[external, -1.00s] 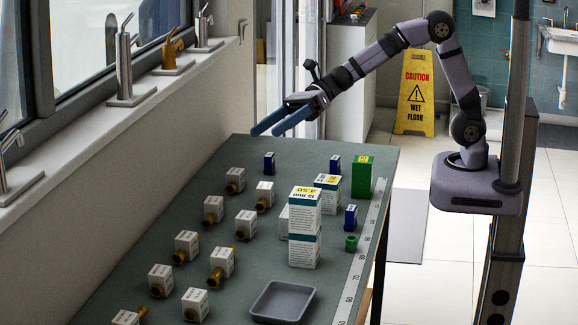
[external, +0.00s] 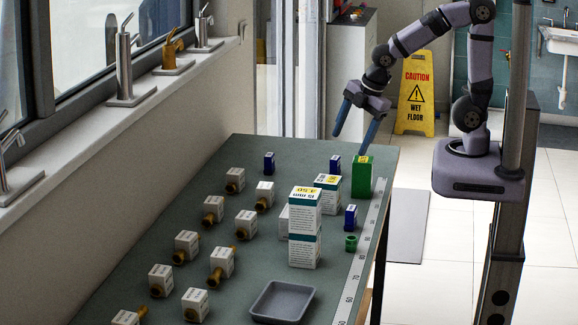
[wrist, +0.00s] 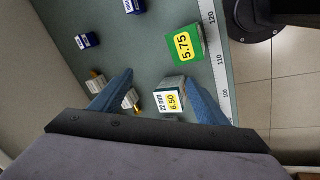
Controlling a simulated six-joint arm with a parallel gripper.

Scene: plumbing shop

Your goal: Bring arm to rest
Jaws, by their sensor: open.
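My gripper (external: 354,128) is open and empty, with its two blue fingers pointing down above the far right end of the workbench (external: 200,200). In the external view its right finger tip is just above the green box (external: 362,178), apart or touching I cannot tell. In the wrist view the fingers (wrist: 163,90) are spread wide, with a white and green box (wrist: 170,95) seen between them and the green box (wrist: 184,45) beyond. My arm is bent, with its elbow raised above its base at the right.
A yellow wet-floor sign (external: 415,92) stands behind.

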